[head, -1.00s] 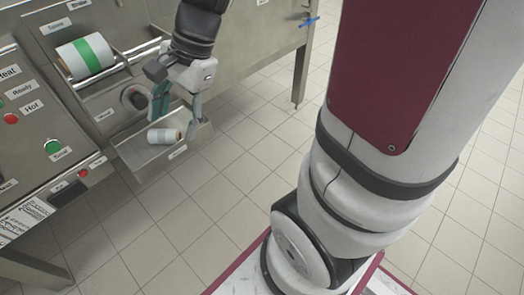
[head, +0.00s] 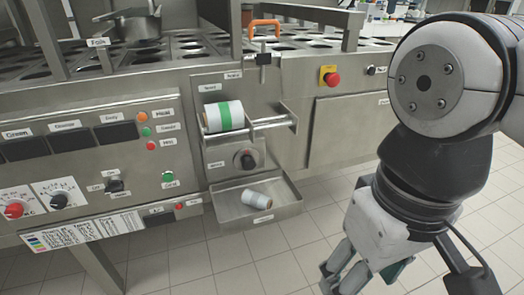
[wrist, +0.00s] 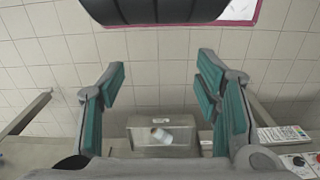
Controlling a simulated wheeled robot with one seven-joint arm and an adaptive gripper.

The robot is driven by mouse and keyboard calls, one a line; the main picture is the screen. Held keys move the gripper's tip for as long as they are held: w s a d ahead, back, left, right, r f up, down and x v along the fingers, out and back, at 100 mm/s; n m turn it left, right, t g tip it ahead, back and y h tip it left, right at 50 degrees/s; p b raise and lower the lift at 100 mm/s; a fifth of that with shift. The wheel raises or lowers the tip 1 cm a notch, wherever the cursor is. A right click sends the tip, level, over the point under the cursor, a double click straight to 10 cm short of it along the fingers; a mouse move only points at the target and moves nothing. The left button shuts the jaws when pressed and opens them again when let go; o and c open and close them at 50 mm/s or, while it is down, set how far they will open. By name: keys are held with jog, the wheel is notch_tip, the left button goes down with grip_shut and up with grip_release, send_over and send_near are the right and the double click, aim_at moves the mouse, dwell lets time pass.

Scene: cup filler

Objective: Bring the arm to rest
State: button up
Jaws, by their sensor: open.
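My gripper (head: 362,272) hangs at the lower right of the head view, in front of the machine and to the right of the small metal tray. In the wrist view its teal-padded fingers (wrist: 165,105) stand wide apart with nothing between them. My arm comes down from the upper right of the head view. A small white roll (head: 257,200) lies on its side in the tray (head: 232,222), apart from the gripper. The roll (wrist: 161,135) and tray (wrist: 180,122) also show beyond the fingers in the wrist view.
A white roll with a green band (head: 224,116) sits on the holder above the tray. The panel at left carries knobs and buttons, including a red knob (head: 14,210). A red emergency button (head: 332,79) is on the machine front. Tiled floor (head: 290,270) is open below.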

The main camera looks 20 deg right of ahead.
dwell(0.7)
notch_tip(320, 180, up, 32)
jog(key=t+p, duration=0.4)
jog(key=p, duration=2.6)
jog(key=shift+d+r+p, duration=0.2)
jog(key=shift+r+p, duration=0.05)
jog(key=shift+p, duration=0.15)
